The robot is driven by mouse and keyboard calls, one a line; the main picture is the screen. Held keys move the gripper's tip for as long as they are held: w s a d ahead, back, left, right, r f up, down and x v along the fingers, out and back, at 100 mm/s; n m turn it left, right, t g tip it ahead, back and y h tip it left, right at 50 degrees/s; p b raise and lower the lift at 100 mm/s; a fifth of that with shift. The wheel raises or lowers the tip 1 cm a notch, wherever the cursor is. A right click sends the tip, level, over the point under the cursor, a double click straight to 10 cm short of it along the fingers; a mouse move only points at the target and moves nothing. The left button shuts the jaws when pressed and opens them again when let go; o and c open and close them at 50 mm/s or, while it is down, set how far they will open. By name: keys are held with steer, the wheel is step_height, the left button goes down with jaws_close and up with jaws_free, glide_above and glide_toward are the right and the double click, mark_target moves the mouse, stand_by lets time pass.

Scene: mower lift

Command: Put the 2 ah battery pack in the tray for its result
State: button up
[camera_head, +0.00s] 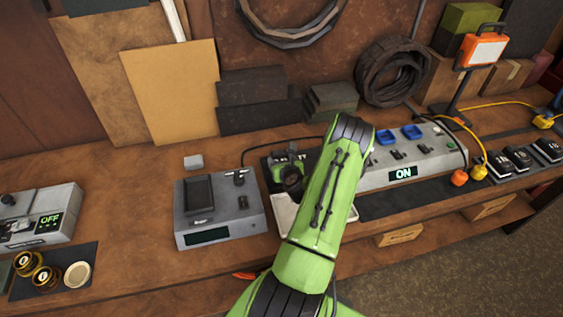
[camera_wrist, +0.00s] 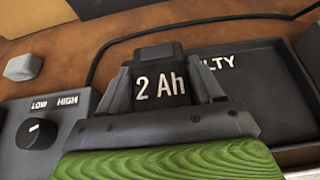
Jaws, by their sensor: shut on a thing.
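The 2 Ah battery pack (camera_wrist: 160,84) is dark, with white "2 Ah" lettering, and sits between the two fingers of my gripper (camera_wrist: 161,92). My gripper is shut on it. Behind and right of the pack in the wrist view is a black tray (camera_wrist: 262,92) whose visible lettering ends in "LTY"; the pack covers the rest. In the head view my gripper (camera_head: 291,172) is over this black tray (camera_head: 270,160), and my arm hides much of it. A pale tray (camera_head: 284,222) lies in front, partly behind my arm. I cannot tell whether the pack touches the black tray.
A grey tester (camera_head: 218,212) with a dark display and a knob stands left of the trays. A grey panel (camera_head: 425,160) reading "ON" stands right. Several battery packs (camera_head: 501,166) sit far right. A small grey block (camera_head: 193,162) and a cable (camera_wrist: 100,60) lie behind.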

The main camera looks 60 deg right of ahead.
steer(key=o, duration=1.1)
steer(key=shift+f, duration=0.15)
steer(key=o, duration=0.5)
steer(key=shift+c, duration=0.2)
steer(key=shift+s+r, duration=0.1)
steer(key=shift+r, duration=0.2)
steer(key=v, duration=0.5)
steer(key=b+v, duration=0.1)
steer(key=v, duration=0.4)
steer(key=shift+s+a, duration=0.25)
steer(key=shift+a, duration=0.1)
steer(key=shift+s+a+r+p, duration=0.35)
steer(key=shift+r+p, duration=0.05)
